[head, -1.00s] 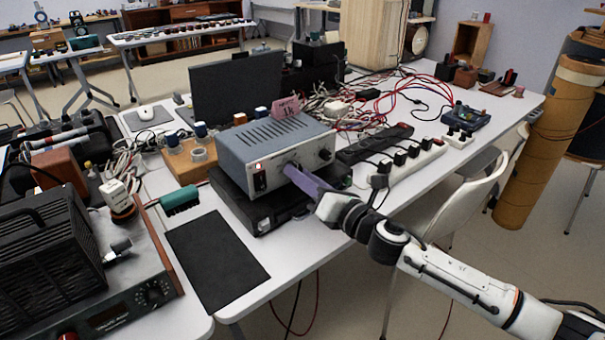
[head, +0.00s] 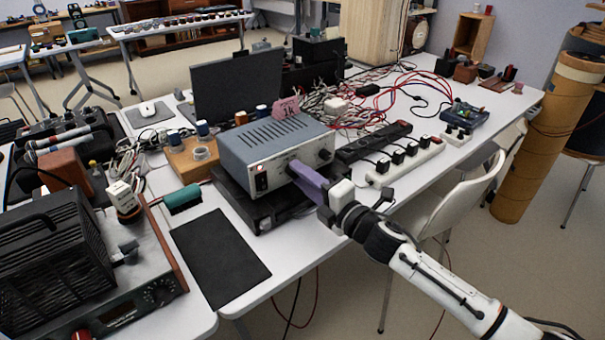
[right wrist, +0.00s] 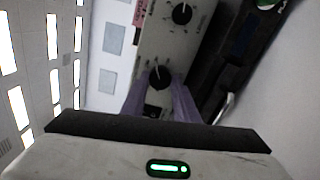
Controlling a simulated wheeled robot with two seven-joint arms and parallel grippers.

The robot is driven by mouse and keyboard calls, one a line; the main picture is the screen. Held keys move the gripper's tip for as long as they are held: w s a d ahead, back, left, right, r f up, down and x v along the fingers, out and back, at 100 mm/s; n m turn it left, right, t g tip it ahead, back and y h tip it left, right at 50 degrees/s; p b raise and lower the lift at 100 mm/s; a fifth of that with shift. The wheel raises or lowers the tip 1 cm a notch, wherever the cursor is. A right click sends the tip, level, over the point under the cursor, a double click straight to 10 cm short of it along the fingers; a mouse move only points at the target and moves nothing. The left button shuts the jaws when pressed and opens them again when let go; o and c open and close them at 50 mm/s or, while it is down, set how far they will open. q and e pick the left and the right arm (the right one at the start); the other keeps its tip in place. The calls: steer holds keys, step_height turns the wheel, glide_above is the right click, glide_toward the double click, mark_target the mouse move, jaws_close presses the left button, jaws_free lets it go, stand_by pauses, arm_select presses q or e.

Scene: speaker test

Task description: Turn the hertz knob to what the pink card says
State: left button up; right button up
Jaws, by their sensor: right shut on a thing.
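The grey instrument box (head: 270,140) stands on a black unit on the white table. The pink card (head: 286,107) stands on its top; its larger line reads "1k", and the smaller line above is hard to read. My right gripper (head: 295,166) reaches the front panel with its purple fingers, shut on a black knob. The right wrist view shows that knob (right wrist: 160,77), with a white pointer line, between the fingertips (right wrist: 160,92). Another black knob (right wrist: 182,14) is clear of the fingers. The knob labels are too small to read. My left gripper is out of view.
A power strip (head: 405,160) with plugs and tangled cables lies right of the box. A black mat (head: 220,258) lies in front at the left. A white chair (head: 455,205) stands near my right arm. A dark monitor (head: 238,88) stands behind.

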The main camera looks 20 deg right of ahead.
steer(key=shift+m, duration=0.4)
steer(key=o, duration=1.1)
steer(key=shift+c, duration=0.2)
steer(key=shift+s, duration=0.1)
steer(key=v, duration=1)
